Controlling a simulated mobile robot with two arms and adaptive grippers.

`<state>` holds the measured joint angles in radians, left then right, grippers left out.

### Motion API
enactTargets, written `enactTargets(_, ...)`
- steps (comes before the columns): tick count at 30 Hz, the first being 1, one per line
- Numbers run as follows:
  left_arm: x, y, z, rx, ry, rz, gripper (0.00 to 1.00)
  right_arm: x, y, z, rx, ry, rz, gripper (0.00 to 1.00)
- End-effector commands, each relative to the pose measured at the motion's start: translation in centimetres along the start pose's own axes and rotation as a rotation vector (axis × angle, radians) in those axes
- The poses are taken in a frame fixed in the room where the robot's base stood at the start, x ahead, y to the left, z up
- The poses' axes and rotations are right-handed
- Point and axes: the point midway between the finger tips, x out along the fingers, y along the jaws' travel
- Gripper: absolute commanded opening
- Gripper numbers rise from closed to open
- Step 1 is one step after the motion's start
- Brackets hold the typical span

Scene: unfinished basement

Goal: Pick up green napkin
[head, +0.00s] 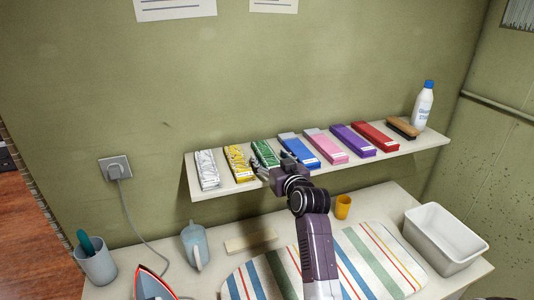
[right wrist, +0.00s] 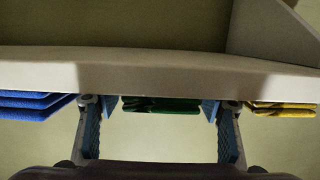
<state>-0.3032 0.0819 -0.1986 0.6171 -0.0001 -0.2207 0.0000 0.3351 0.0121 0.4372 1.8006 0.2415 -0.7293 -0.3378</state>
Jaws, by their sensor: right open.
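The green napkin (head: 264,151) lies folded on the wall shelf (head: 337,170), between the yellow and blue ones in the head view. My right gripper (head: 271,165) is open at the shelf's front edge, in front of the green napkin and hiding its near end. In the right wrist view the green napkin (right wrist: 160,104) shows between the two spread fingers of my right gripper (right wrist: 160,110), with gaps on both sides. I cannot tell how far the fingertips reach past its near end. My left gripper is not in view.
The yellow napkin (head: 238,162) and blue napkin (head: 299,150) lie close on either side. A white bottle (head: 423,108) and a brush (head: 402,127) stand at the shelf's right end. Below are an ironing pad (head: 372,262), a white bin (head: 447,240) and an orange cup (head: 343,207).

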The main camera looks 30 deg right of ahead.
Motion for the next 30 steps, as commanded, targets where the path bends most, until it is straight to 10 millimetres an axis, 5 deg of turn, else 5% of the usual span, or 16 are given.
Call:
enactTargets(11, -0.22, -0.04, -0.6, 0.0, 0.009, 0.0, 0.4, 0.71, 0.01, 0.05, -0.001, 0.0, 0.0, 0.61)
enactTargets(23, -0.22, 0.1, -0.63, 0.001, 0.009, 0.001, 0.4, 0.68, 0.01, 0.05, -0.001, 0.0, 0.0, 0.18)
enactTargets(30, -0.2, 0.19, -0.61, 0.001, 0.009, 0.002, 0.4, 0.67, 0.01, -0.06, -0.001, 0.001, 0.0, 0.17)
